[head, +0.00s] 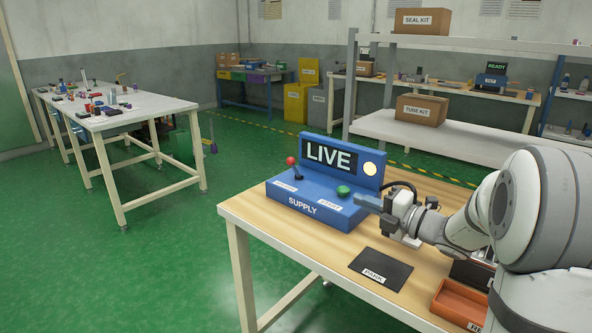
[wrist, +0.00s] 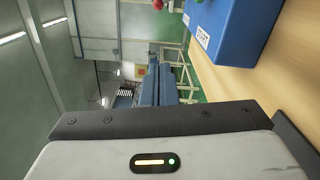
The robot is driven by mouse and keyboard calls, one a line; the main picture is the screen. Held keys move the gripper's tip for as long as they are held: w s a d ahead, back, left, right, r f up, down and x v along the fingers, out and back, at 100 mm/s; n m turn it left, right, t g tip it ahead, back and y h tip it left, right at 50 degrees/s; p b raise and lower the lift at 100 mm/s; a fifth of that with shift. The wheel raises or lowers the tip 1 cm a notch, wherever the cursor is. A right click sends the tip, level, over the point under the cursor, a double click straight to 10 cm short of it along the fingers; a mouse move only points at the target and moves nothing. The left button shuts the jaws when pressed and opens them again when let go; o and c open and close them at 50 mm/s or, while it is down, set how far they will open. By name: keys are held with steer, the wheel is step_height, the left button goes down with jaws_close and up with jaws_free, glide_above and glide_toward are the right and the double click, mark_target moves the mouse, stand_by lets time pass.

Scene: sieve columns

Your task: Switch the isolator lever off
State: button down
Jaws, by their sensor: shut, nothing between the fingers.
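The isolator lever (head: 291,161) has a red ball on a dark stem and stands up at the left of the blue supply box (head: 318,213). The box's display (head: 328,156) reads LIVE, and a pale round lamp (head: 370,169) beside it looks lit. A green button (head: 343,191) sits right of the lever, above a START label. My gripper (head: 362,202) is shut and empty at the box's right side, apart from the lever. In the wrist view its blue fingers (wrist: 155,86) lie together, with the blue box (wrist: 236,25) at the upper right.
The box stands on a wooden bench (head: 262,211). A dark PARK mat (head: 381,271) lies in front of my gripper, and an orange tray (head: 461,303) is at the lower right. A shelf with a TUBE KIT carton (head: 420,110) is behind. Space above the lever looks clear.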

steer(key=b, duration=0.2)
glide_toward(294, 167)
steer(key=s+a, duration=0.2)
steer(key=a, duration=0.4)
steer(key=shift+w+a+r, duration=0.1)
steer(key=shift+w+r, duration=0.15)
steer(key=shift+w, duration=0.4)
steer(key=shift+w+r, duration=0.3)
steer(key=shift+w, duration=0.4)
steer(key=shift+w+a+r, duration=0.1)
steer(key=shift+w+r, duration=0.15)
steer(key=shift+w, duration=0.4)
